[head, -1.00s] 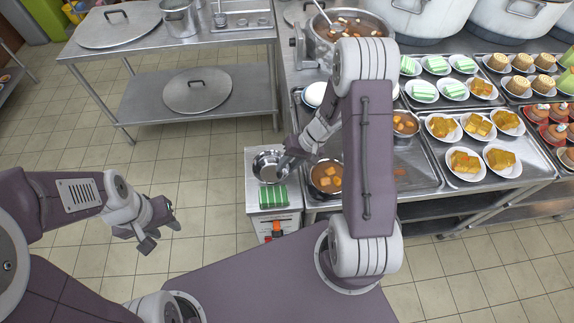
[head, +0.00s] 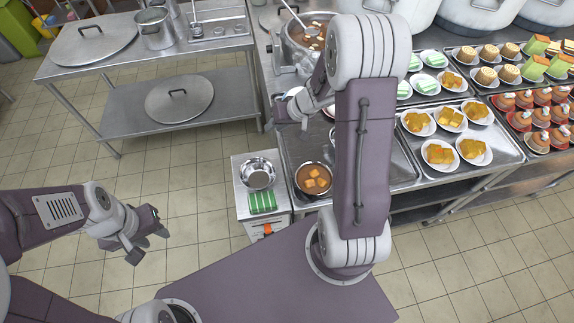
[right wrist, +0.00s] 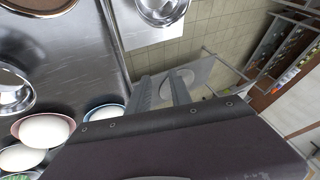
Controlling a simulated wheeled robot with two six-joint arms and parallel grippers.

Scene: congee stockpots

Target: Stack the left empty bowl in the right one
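An empty metal bowl (head: 257,173) stands on the small side stand, left of the bowl of soup; it also shows at the top of the right wrist view (right wrist: 162,8). I cannot tell whether it is a single bowl. My right gripper (head: 290,115) is open and empty, above the counter's left edge, behind the stand bowl. My left gripper (head: 148,245) is open and empty over the floor.
A bowl of orange soup (head: 313,179) stands at the counter's front. A green striped block (head: 262,201) lies before the stand bowl. A large pot (head: 305,40) stands behind. Plates of food fill the right.

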